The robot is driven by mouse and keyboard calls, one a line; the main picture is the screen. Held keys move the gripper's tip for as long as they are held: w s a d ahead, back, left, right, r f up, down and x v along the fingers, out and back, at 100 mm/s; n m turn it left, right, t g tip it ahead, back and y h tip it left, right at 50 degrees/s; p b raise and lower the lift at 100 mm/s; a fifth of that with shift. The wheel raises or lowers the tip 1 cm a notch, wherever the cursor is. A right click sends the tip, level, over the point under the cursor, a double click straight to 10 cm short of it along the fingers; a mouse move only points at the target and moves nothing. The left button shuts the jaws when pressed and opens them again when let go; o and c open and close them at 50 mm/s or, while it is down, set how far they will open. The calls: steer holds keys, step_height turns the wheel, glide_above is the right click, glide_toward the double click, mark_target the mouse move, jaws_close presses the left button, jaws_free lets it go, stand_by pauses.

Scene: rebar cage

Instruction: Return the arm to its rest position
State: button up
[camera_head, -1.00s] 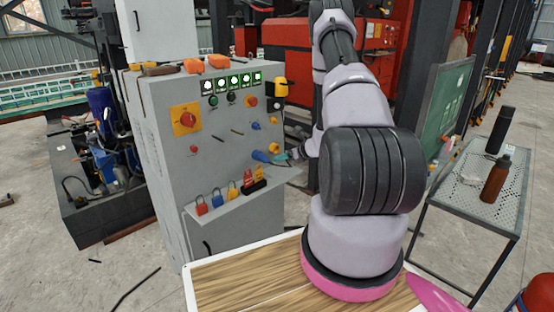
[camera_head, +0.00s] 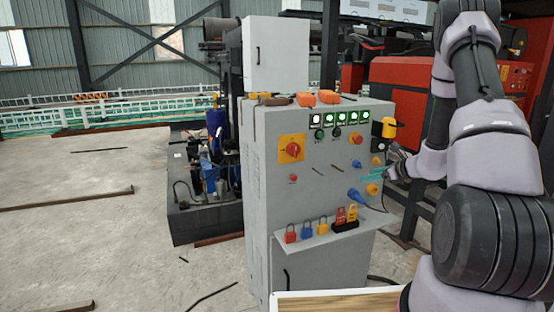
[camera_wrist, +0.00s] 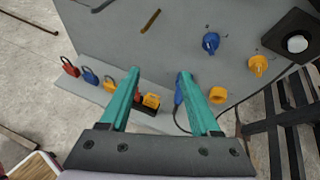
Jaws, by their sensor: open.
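My arm reaches from the lower right of the head view toward the front of a grey control cabinet (camera_head: 318,165). My gripper (camera_head: 375,176) is at the right side of that panel, small in this view. In the wrist view my gripper (camera_wrist: 158,76) shows two teal fingers spread apart with nothing held between them. Beyond the fingers are the panel's blue plug (camera_wrist: 179,92) and a yellow socket (camera_wrist: 218,95).
A shelf (camera_head: 318,238) on the cabinet carries red, blue and yellow padlocks. A red rotary switch (camera_head: 292,149) and lit indicators (camera_head: 340,117) are above. A dark pump unit (camera_head: 205,218) stands left of the cabinet. The floor at far left is mostly open, with loose bars (camera_head: 68,199).

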steer(key=s+a+r+n+g+y, duration=0.1)
steer(key=s+a+r+n+g, duration=0.1)
steer(key=s+a+r+n, duration=0.4)
steer(key=s+a+r+n+g, duration=0.1)
steer(key=s+a+r+n, duration=0.2)
steer(key=r, duration=0.5)
steer(key=s+a+r+n+g+y, duration=0.1)
steer(key=s+a+r+n+g, duration=0.15)
steer(key=s+a+r, duration=0.4)
steer(key=s+d+r+n+t+h, duration=0.1)
steer(key=s+r+n+h, duration=0.2)
steer(key=s, duration=0.6)
steer(key=s+d+r+n+t+h, duration=0.1)
steer(key=s+d+r+n+h, duration=0.1)
steer(key=s+r+n, duration=0.6)
steer(key=shift+s+r+n+h, duration=0.15)
steer(key=shift+s+n+h, duration=0.4)
steer(key=shift+s+h, duration=0.3)
